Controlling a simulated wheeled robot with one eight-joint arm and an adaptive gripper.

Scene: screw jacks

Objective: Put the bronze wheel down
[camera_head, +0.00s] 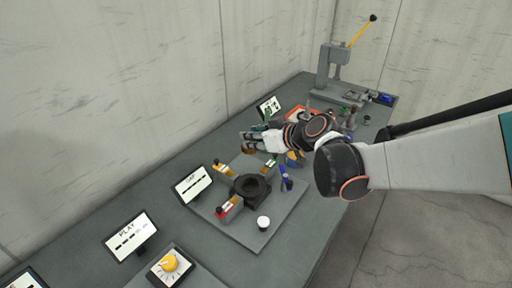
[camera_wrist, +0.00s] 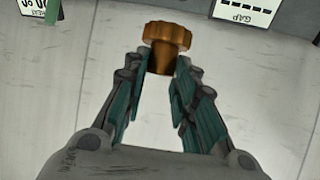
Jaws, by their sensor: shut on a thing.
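My gripper (camera_wrist: 161,70) is shut on the bronze wheel (camera_wrist: 167,36). In the wrist view the wheel's lobed head sticks out beyond the green-padded fingertips, and its narrower stem sits between them. In the head view my gripper (camera_head: 250,141) is above the bench, behind and above the grey board (camera_head: 285,228). The wheel is small and hard to make out there. A black ring-shaped fixture (camera_head: 250,188) stands on the board, between colour-marked blocks.
A white-topped knob (camera_head: 263,222) and a blue tool (camera_head: 286,181) are on the board. The GAP sign (camera_head: 193,183) and PLAY sign (camera_head: 131,236) stand along the wall side. A press with a yellow lever (camera_head: 335,68) and a red tray (camera_head: 297,113) are at the far end.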

